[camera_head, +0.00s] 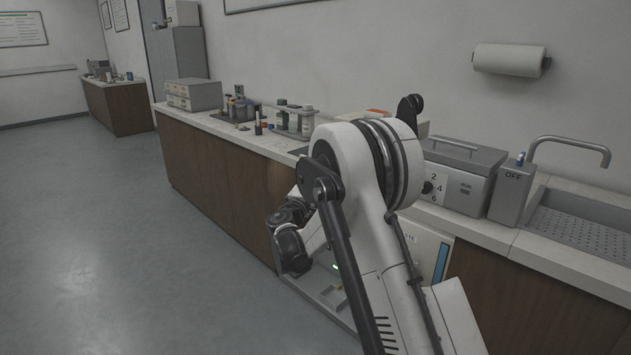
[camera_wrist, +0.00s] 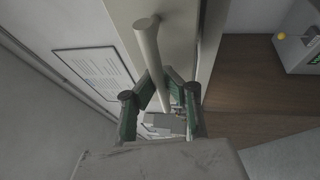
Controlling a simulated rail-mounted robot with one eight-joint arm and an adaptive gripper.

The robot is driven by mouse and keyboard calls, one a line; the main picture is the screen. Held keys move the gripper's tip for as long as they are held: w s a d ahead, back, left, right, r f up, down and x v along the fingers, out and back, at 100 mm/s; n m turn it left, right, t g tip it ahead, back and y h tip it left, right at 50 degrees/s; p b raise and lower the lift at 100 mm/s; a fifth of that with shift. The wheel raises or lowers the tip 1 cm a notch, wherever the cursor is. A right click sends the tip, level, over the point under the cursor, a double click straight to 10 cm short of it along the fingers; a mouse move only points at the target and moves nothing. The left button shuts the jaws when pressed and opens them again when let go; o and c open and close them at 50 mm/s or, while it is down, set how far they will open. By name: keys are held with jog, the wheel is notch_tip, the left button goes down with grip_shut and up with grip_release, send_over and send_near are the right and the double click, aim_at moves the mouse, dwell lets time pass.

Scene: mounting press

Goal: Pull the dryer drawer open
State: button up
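A pale round bar handle (camera_wrist: 148,50) runs down the wrist view in front of a beige front panel (camera_wrist: 124,12). I take it for the dryer drawer's handle, but no drawer label is readable there. My gripper (camera_wrist: 158,76) has its two green fingers one on each side of the bar, with their tips close against it, and it looks shut on the bar. In the head view, my arm hides the fingers and the handle. A white under-counter appliance (camera_head: 427,248) with a blue stripe shows partly behind my arm. I cannot see any gap of an open drawer.
A sheet of printed text (camera_wrist: 95,75) is on the surface left of the handle. A box with a green display (camera_wrist: 304,50) stands at the right over brown wood. The counter holds a grey press-like unit (camera_head: 462,172), bottles (camera_head: 307,122) and a sink (camera_head: 585,232). The floor (camera_head: 130,260) is clear.

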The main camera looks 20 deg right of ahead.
jog(key=o, duration=0.6)
jog(key=v, duration=1.2)
